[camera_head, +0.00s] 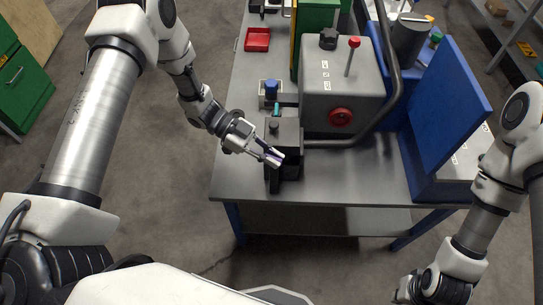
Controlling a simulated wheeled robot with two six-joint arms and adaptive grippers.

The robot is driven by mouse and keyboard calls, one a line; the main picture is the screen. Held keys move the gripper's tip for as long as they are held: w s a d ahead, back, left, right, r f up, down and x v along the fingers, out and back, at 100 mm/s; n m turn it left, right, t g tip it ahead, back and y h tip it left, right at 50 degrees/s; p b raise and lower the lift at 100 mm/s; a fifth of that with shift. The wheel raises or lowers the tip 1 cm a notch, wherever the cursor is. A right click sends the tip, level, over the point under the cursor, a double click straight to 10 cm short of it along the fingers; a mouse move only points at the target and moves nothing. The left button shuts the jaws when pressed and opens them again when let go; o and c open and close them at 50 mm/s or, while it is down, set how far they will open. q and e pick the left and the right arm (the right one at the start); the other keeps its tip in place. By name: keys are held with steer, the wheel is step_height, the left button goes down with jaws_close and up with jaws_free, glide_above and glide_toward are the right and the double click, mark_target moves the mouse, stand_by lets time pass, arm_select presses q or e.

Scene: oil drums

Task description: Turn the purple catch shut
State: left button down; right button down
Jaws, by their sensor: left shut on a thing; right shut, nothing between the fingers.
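The purple catch (275,152) is a small piece at the front of a dark block-like fixture (287,135) near the table's front left. My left gripper (272,157) reaches in from the left and is shut on the purple catch; its fingers hide most of it. Whether the catch sits in its closed position cannot be told. My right arm hangs at the lower right, clear of the table, and its gripper is cut off by the bottom edge of the picture.
A grey machine (340,95) with a red knob and red-tipped lever stands behind the fixture on the grey table (340,180). A blue panel (450,120) stands at right. A red tray (257,40) lies at the back left. The table's front strip is clear.

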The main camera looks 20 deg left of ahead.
arm_select(q)
steer(key=c, duration=1.5)
jaws_free()
steer(key=shift+d, duration=0.2)
